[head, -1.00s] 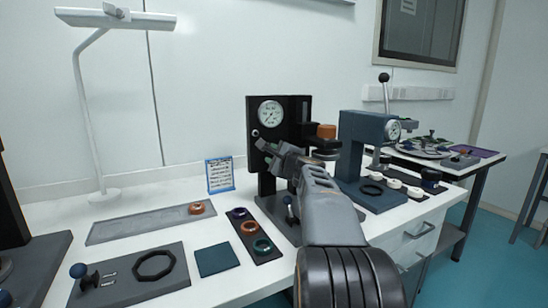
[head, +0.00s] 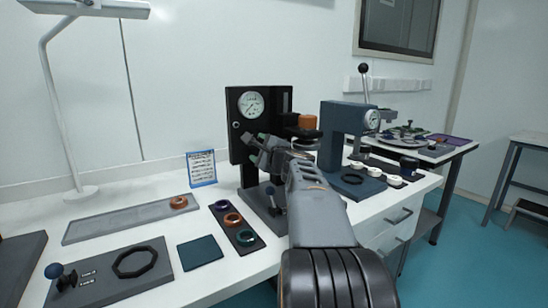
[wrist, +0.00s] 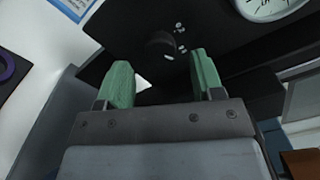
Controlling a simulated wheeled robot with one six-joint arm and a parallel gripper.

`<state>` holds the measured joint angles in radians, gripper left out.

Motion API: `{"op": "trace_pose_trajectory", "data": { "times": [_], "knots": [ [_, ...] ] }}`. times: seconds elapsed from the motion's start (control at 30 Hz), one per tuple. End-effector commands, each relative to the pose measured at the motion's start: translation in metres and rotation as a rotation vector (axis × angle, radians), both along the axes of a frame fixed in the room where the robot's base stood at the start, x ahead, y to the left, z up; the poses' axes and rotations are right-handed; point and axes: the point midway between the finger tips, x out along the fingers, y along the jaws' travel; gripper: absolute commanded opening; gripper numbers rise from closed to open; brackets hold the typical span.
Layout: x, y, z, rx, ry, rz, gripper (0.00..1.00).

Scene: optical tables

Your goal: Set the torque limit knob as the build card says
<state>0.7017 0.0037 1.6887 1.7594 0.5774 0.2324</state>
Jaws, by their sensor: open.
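The black press (head: 283,103) stands at the back of the white table, with a round white dial (head: 251,104) on its face. A dark knob (wrist: 160,45) sits on the black panel in the wrist view, with small white marks on its right. In the head view it is too small to read. My gripper (head: 258,148) is in front of the press panel. In the wrist view its green-tipped fingers (wrist: 160,74) are apart and empty, and the knob shows beyond the gap. The build card (head: 201,168) stands in a blue frame left of the press; its text is unreadable.
A blue press (head: 338,140) with a ball-topped lever stands to the right. A dark strip with several coloured rings (head: 232,219), a long grey tray (head: 120,223), a teal pad (head: 200,251) and a dark mat with a black ring (head: 135,262) lie in front and left.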

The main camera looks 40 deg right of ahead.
Motion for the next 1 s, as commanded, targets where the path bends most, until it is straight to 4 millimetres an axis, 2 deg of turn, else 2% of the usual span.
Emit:
{"op": "trace_pose_trajectory", "data": {
  "times": [0.03, 0.2, 0.5, 0.7, 1.0],
  "knots": [
    [-0.012, 0.001, 0.001, -0.002, -0.002, -0.003, 0.61],
    [-0.048, 0.006, 0.001, -0.001, -0.003, -0.004, 0.61],
    [-0.092, 0.012, 0.001, 0.000, -0.001, -0.002, 0.61],
    [-0.104, 0.014, 0.000, 0.000, 0.000, 0.000, 0.61],
    [-0.106, 0.015, 0.000, 0.001, 0.000, 0.000, 0.61]
  ]
}}
